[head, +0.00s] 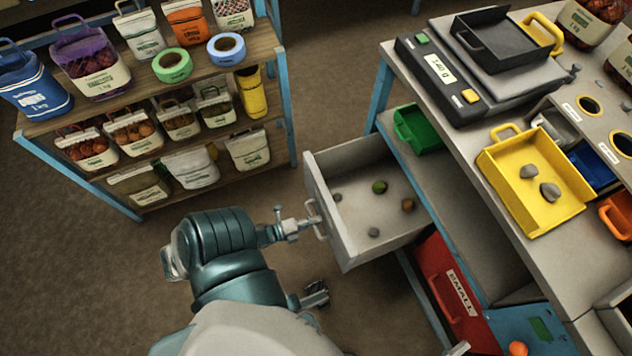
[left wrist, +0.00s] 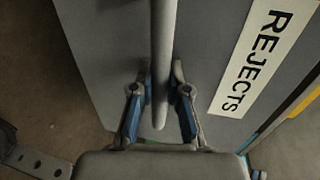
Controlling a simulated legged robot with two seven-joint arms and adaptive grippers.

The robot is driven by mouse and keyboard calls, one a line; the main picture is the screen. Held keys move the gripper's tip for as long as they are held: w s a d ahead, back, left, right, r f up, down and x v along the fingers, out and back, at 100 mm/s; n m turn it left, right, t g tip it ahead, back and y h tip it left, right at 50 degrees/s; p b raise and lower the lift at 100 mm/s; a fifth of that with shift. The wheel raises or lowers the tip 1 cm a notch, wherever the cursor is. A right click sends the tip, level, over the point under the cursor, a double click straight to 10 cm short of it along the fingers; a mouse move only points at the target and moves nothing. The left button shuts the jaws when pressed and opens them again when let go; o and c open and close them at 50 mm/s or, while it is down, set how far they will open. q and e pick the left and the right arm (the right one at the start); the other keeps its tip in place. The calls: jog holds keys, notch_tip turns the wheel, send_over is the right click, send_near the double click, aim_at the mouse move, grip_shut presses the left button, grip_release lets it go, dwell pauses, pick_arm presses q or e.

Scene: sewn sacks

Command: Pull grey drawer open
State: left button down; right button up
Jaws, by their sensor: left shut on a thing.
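The grey drawer (head: 342,237) stands pulled well out from the workbench, to the left. Inside lie a green lump (head: 379,187), a brown lump (head: 408,205) and a few grey stones. Its front shows in the left wrist view (left wrist: 100,60) with a REJECTS label (left wrist: 250,62). My left gripper (head: 312,220) is at the drawer front, shut on the grey bar handle (head: 320,229). In the left wrist view, its blue-padded fingers (left wrist: 160,105) stand on both sides of the handle (left wrist: 163,60).
A red SMALL drawer (head: 440,285) is below to the right. A wooden shelf (head: 265,45) with sacks and tape rolls stands at left. The bench holds a scale (head: 450,90), a yellow tray (head: 560,208) and a green bin (head: 418,130). Bare floor lies between shelf and drawer.

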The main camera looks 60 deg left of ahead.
pick_arm(q)
jog(key=shift+s+f, duration=0.2)
jog(key=shift+f, duration=0.1)
jog(key=c, duration=1.2)
grip_release()
jog(key=shift+o, duration=0.3)
jog(key=shift+w, duration=0.15)
jog(key=shift+r, duration=0.1)
jog(key=v, duration=1.2)
jog(key=shift+a, duration=0.1)
